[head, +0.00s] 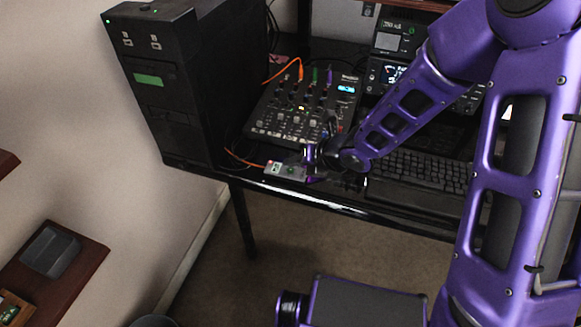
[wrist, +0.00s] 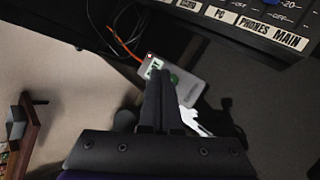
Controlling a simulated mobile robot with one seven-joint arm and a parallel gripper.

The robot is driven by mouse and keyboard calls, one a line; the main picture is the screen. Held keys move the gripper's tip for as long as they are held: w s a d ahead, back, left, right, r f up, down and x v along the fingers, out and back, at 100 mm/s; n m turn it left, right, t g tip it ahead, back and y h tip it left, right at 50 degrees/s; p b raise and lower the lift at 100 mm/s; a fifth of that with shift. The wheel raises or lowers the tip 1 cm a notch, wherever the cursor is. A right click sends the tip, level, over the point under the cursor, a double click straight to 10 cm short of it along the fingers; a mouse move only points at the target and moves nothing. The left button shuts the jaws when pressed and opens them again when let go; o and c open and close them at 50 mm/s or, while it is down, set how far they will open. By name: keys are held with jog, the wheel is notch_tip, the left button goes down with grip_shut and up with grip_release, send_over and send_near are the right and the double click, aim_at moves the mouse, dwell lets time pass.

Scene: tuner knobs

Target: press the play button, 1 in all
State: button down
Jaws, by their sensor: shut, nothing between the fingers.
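A small light-grey box (head: 284,171) lies near the front edge of the black desk, with an orange cable at its left end. It also shows in the wrist view (wrist: 189,90). It has a round green button (wrist: 174,79), possibly the play button, and a small green-and-white label (wrist: 153,69) near a red spot. My gripper (wrist: 160,76) is shut and empty. In the wrist view its fingertips overlap the box beside the green button and hide part of the box. I cannot tell whether they touch it. In the head view my gripper is at the box's right end.
A black mixer (head: 303,112) with knobs and coloured plugs stands behind the box. A black computer tower (head: 160,85) is on the left. A keyboard (head: 425,171) lies to the right, with rack devices (head: 387,74) behind. Loose cables run beside the box.

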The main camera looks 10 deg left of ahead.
jog(key=shift+r, duration=0.1)
notch_tip(320, 180, up, 5)
jog(key=p, duration=0.4)
dwell(0.3)
dwell(0.7)
